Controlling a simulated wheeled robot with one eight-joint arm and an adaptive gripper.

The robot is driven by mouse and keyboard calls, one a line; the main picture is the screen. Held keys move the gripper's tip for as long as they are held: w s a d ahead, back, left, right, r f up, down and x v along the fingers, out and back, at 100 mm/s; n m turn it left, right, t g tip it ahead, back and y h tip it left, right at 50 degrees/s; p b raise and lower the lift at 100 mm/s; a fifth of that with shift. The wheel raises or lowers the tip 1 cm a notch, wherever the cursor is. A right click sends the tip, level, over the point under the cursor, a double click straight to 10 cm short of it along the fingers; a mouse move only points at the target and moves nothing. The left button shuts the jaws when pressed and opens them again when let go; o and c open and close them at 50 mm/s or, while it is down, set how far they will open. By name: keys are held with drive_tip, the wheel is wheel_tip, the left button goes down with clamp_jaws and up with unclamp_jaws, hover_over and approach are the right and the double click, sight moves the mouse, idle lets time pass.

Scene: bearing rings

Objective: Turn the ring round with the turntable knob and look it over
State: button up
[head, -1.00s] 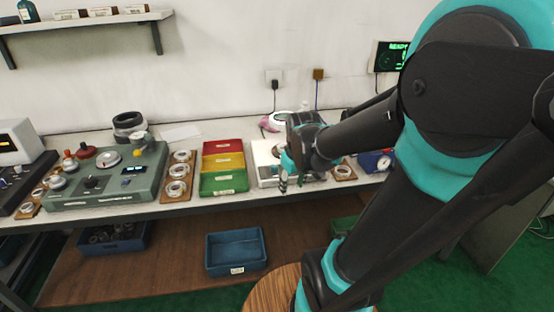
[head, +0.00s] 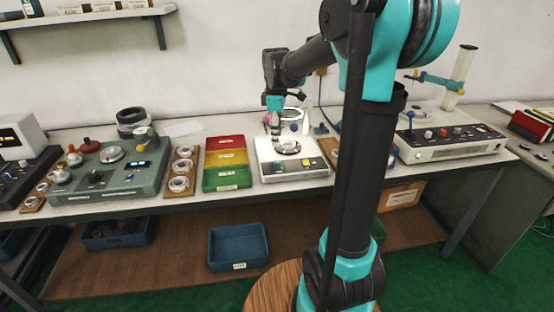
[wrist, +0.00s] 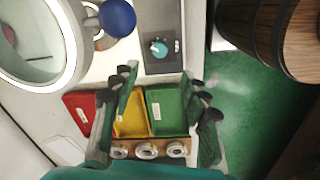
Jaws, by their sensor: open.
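A white inspection stand (head: 265,170) stands on the bench, with a dark ring-shaped piece (head: 287,147) on its lit top. My gripper (head: 275,137) points down just left of and above that piece, apparently apart from it. In the wrist view my gripper (wrist: 160,76) has its two fingers spread with nothing between them. A teal knob (wrist: 158,48) on a grey panel shows beyond the fingers. A blue ball knob (wrist: 118,18) sits beside a large white-rimmed round lens or lamp (wrist: 72,62). I cannot tell which knob turns the turntable.
Red, yellow and green trays (head: 226,180) stand left of the stand, beside a wooden board of rings (head: 181,175). A green-grey device (head: 110,172) is farther left. A white control unit (head: 450,152) is at right. My arm hides the bench just right of the stand.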

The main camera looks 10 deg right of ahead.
sight(277, 161)
drive_tip(key=f, duration=1)
drive_tip(key=shift+w+f, duration=0.2)
drive_tip(key=shift+f, duration=0.15)
clamp_jaws()
